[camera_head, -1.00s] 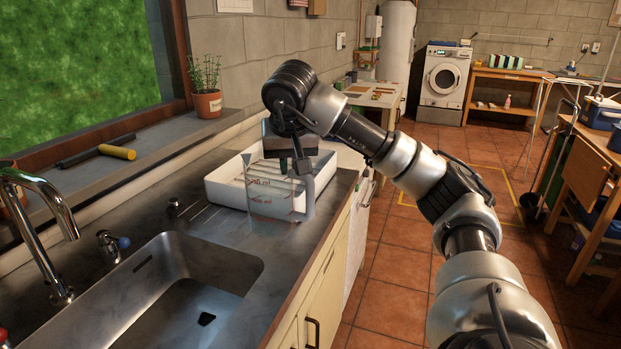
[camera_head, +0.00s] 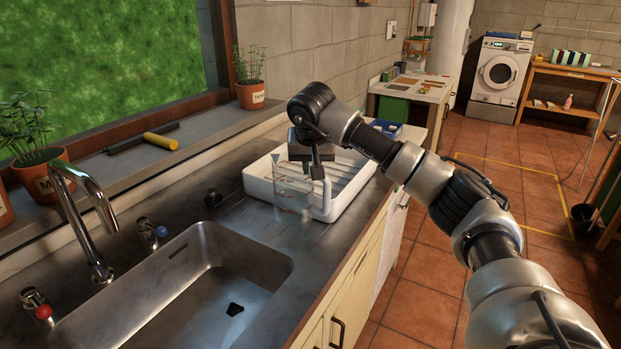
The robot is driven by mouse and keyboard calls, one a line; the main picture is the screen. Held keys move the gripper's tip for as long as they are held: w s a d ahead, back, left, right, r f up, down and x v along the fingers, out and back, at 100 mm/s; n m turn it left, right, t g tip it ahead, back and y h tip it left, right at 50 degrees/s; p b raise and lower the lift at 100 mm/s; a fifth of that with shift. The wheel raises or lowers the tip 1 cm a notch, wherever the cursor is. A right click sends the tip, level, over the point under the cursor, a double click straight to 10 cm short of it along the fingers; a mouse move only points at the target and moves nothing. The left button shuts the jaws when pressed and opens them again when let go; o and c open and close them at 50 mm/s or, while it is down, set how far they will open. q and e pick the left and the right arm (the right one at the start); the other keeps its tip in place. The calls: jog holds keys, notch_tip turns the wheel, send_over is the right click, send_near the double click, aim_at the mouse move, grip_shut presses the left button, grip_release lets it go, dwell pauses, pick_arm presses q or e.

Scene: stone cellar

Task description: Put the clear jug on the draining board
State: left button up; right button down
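The clear jug (camera_head: 292,188) with red markings and a pale handle shows upright in front of the white tray, beyond the sink. My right gripper (camera_head: 316,168) reaches in from the right, at the top of the jug's handle, and appears shut on it. The fingertips are small and partly hidden. The draining board (camera_head: 240,222) looks to be the dark grooved worktop between sink and tray. The jug's base overlaps its far part in the picture; I cannot tell whether it touches. My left gripper is not in view.
A white ribbed tray (camera_head: 258,187) stands behind the jug. The steel sink (camera_head: 200,290) with its tap (camera_head: 85,205) lies at the near left. Potted plants line the sill.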

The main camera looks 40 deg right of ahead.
aim_at(311, 181)
jog(key=f, duration=0.4)
jog(key=shift+w+f, duration=0.1)
jog(key=shift+w, duration=0.1)
jog(key=c, duration=1.6)
grip_release()
jog(key=shift+s+f, duration=0.1)
jog(key=shift+f, duration=0.05)
jog(key=o, duration=0.4)
jog(key=shift+o, duration=0.2)
